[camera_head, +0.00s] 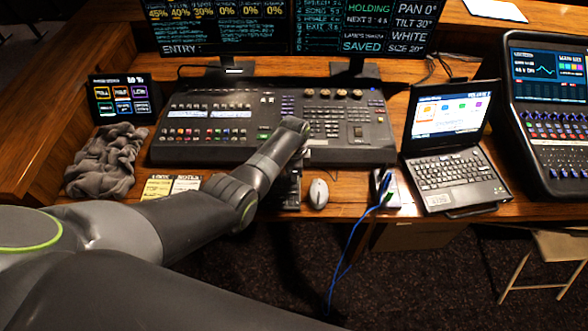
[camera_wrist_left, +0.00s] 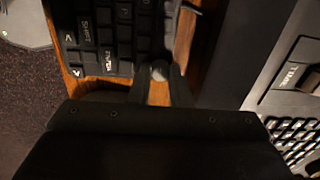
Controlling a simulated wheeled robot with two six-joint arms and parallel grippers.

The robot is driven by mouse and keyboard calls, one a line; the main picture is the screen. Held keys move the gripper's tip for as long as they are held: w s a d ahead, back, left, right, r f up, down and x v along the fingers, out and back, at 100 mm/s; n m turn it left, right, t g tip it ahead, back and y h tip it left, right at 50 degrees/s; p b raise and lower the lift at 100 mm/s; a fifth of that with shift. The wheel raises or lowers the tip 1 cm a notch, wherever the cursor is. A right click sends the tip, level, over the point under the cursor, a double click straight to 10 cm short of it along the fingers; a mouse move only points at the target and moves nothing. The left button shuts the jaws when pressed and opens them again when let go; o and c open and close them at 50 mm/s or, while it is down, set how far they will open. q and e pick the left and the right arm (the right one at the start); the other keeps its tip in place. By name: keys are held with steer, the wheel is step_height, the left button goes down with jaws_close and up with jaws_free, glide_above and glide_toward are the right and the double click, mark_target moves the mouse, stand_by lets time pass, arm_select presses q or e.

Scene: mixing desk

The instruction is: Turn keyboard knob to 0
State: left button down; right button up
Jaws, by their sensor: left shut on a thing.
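In the left wrist view, my left gripper (camera_wrist_left: 160,74) has its two dark fingers close around a small pale knob (camera_wrist_left: 159,72). The knob sits at the corner of a black keyboard (camera_wrist_left: 110,32) with white-lettered keys. The knob's marking and angle cannot be read. In the head view, my left arm reaches over the desk and its gripper (camera_head: 290,178) points down just left of the mouse. The arm hides most of the keyboard there. My right gripper is not in view.
A mixing console (camera_head: 350,155) lies behind the gripper. A white mouse (camera_head: 318,194) is close on the right, then a blue cable (camera_head: 357,232) and a laptop (camera_head: 455,170). Sticky notes (camera_head: 172,187) and a grey cloth (camera_head: 104,165) lie to the left.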

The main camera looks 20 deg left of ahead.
arm_select(q)
steer(key=n, duration=0.5)
steer(key=shift+n+p, duration=0.3)
steer(key=shift+p, duration=0.05)
steer(key=n, duration=0.5)
steer(key=shift+w, duration=0.1)
steer(key=shift+n, duration=0.3)
steer(key=c, duration=1.3)
jaws_free()
steer(key=shift+c, duration=0.2)
steer(key=shift+r, duration=0.1)
